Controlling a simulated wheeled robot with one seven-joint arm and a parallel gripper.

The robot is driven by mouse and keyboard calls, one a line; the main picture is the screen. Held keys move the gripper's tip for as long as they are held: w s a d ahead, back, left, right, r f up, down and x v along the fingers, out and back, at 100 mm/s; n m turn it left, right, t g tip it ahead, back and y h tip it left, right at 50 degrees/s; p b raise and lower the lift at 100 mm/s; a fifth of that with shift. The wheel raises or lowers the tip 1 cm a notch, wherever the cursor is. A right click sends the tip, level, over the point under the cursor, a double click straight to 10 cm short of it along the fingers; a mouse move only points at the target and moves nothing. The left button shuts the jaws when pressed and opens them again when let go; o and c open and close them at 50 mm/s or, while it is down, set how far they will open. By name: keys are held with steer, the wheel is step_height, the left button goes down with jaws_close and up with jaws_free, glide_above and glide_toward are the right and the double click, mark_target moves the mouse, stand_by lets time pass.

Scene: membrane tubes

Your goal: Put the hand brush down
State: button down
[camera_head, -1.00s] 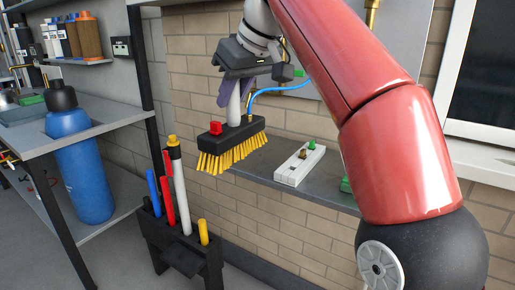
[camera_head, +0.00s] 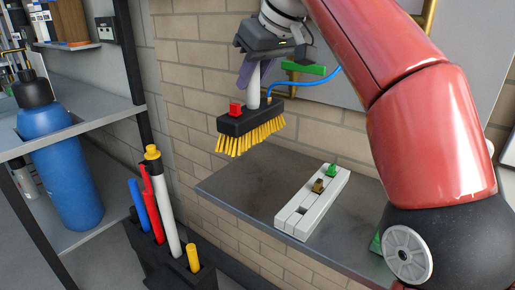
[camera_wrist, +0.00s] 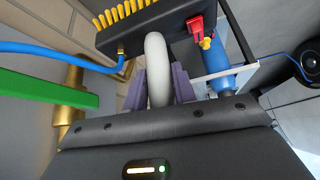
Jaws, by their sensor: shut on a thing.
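The hand brush (camera_head: 249,117) has a black block, yellow bristles, a red piece on top and a white handle. My gripper (camera_head: 253,76) is shut on the white handle, with the brush hanging below it, bristles down. In the head view the brush is in the air over the left part of the grey shelf (camera_head: 232,185), apart from it. In the wrist view the handle of the brush (camera_wrist: 157,68) stands between the purple fingers of my gripper (camera_wrist: 160,88). The far side of the brush is hidden.
A white slotted block (camera_head: 312,203) with a green piece and a brass piece lies on the shelf. A black holder (camera_head: 160,250) with several coloured tubes stands at lower left. A blue bottle (camera_head: 68,165) stands in the left rack. The shelf's left part is bare.

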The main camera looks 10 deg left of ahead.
mark_target(259, 110)
steer(key=shift+f+b, duration=2.05)
steer(key=shift+f, duration=2.45)
steer(key=c, duration=1.1)
jaws_free()
steer(key=shift+f, duration=0.1)
steer(key=shift+s+r, duration=0.1)
steer(key=shift+r, duration=0.15)
steer(key=p+v, duration=0.3)
steer(key=v, duration=0.9)
steer(key=shift+f, duration=0.1)
